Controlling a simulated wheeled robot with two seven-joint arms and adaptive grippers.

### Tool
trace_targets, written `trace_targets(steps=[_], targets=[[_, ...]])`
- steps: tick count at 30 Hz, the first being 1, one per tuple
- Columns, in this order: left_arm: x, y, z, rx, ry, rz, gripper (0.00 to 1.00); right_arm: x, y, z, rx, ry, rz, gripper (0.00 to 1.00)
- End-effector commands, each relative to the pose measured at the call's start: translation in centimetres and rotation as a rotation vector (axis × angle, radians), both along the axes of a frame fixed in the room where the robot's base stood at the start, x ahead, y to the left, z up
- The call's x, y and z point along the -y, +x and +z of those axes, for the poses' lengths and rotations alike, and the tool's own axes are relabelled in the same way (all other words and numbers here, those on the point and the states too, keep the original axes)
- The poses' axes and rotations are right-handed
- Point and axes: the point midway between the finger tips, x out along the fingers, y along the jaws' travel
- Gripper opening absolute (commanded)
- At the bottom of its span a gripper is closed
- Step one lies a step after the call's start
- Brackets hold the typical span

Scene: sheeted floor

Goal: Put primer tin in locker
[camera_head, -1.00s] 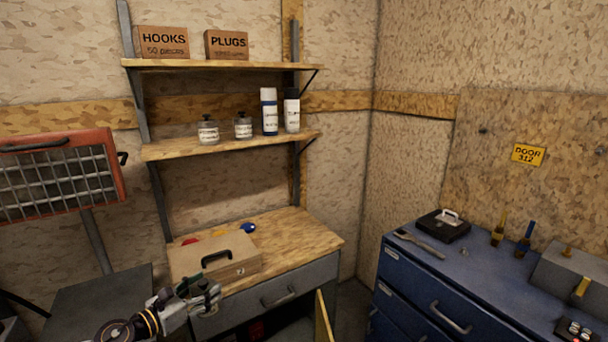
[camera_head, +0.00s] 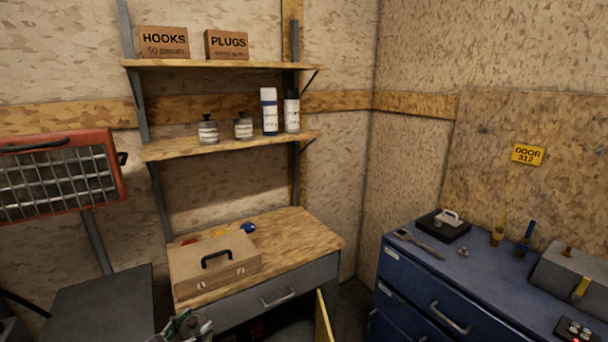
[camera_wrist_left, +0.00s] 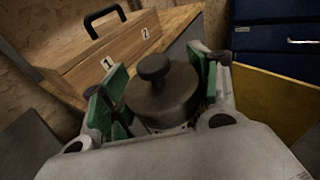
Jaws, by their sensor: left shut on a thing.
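My left gripper (camera_head: 184,327) is at the bottom edge of the head view, in front of the wooden workbench, and mostly cut off. In the left wrist view, my left gripper (camera_wrist_left: 160,98) has its green-padded fingers shut on the primer tin (camera_wrist_left: 163,95), a dark grey round tin with a knobbed lid. The tin looks roughly upright; its lower part is hidden by the gripper. The locker under the bench drawer stands open, its yellowish door (camera_head: 324,319) swung outward; the door also shows at the right of the left wrist view (camera_wrist_left: 270,110). My right gripper is not in view.
A wooden case (camera_head: 215,266) stands on the bench top (camera_head: 300,238), above the drawer handle (camera_head: 278,297). Two small jars and two spray cans stand on the lower shelf (camera_head: 180,149). A blue drawer cabinet (camera_head: 420,295) is at the right, a red-framed heater (camera_head: 115,150) at the left.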

Motion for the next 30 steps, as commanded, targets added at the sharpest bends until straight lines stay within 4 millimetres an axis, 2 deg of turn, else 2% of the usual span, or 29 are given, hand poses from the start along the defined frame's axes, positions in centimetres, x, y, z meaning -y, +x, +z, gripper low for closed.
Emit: trace_targets(steps=[7, 14, 23, 30], targets=[[-0.6, -1.6, -1.8, 0.001, -0.004, 0.027, 0.08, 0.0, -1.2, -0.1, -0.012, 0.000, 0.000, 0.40], [-1.0, -2.8, -3.1, 0.000, -0.002, 0.041, 0.08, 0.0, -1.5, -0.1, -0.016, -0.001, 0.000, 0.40], [-1.4, -3.8, -4.2, 0.000, -0.002, 0.052, 0.08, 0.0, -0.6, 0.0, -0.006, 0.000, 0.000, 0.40], [-0.2, -4.0, -4.5, 0.001, -0.002, 0.104, 0.08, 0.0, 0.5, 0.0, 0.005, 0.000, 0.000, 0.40]])
